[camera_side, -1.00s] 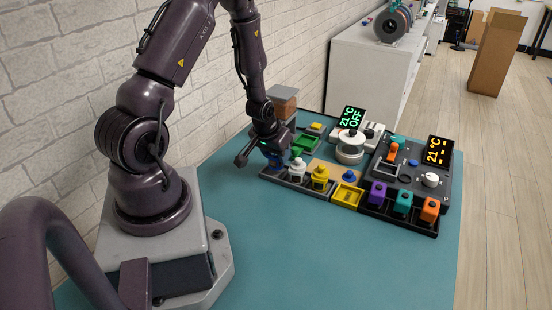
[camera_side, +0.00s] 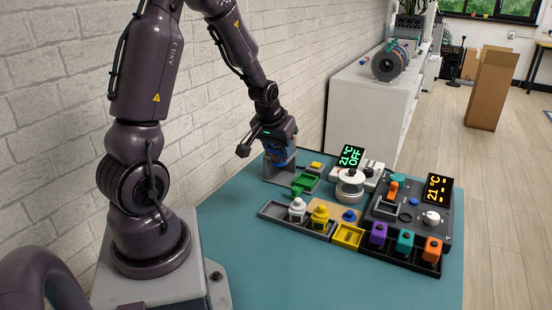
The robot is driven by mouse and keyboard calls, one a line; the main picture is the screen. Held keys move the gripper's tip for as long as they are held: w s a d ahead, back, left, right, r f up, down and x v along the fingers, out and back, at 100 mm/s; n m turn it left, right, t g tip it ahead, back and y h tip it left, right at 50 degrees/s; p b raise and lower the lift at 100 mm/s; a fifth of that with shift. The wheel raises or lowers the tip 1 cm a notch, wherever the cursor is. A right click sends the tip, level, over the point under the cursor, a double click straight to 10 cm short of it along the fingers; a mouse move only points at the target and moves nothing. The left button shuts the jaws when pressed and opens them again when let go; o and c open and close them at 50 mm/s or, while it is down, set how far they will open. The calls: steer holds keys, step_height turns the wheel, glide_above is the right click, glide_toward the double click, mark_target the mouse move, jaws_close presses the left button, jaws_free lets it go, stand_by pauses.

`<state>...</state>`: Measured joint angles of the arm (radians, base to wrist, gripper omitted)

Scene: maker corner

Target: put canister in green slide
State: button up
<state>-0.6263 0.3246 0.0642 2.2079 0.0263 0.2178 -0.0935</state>
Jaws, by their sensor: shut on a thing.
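A blue canister (camera_side: 278,155) is held in my gripper (camera_side: 277,148), which is shut on it. The canister hangs above the work table, and its upper part is hidden by the gripper. The green slide (camera_side: 303,184) lies on the table below and to the right of the canister, apart from it. A white bottle (camera_side: 297,209) and a yellow bottle (camera_side: 320,216) stand in the grey tray (camera_side: 275,212). The tray's left compartment looks empty.
A yellow bin (camera_side: 347,236) and a black rack with purple, teal and orange items (camera_side: 405,243) extend right of the tray. A white device (camera_side: 350,187) and a dark control panel (camera_side: 411,212) stand behind. The teal table (camera_side: 300,275) is clear in front.

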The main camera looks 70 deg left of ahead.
steer(key=w+a+n+g+y, duration=0.15)
steer(key=w+a+n, duration=0.35)
steer(key=w+a, duration=0.55)
steer(key=shift+w+d+f, duration=0.2)
steer(key=shift+d+f, duration=0.05)
steer(key=shift+f, duration=1.95)
steer(key=shift+w+d+f, duration=0.15)
steer(key=shift+d+f, duration=0.05)
steer(key=shift+f, duration=2)
steer(key=shift+w+d+f, duration=0.2)
steer(key=shift+d+f, duration=0.05)
steer(key=shift+f, duration=1.95)
steer(key=shift+f, duration=0.5)
steer(key=o, duration=1)
steer(key=shift+o, duration=0.2)
step_height(320, 180, up, 7)
steer(key=shift+d+r, duration=0.1)
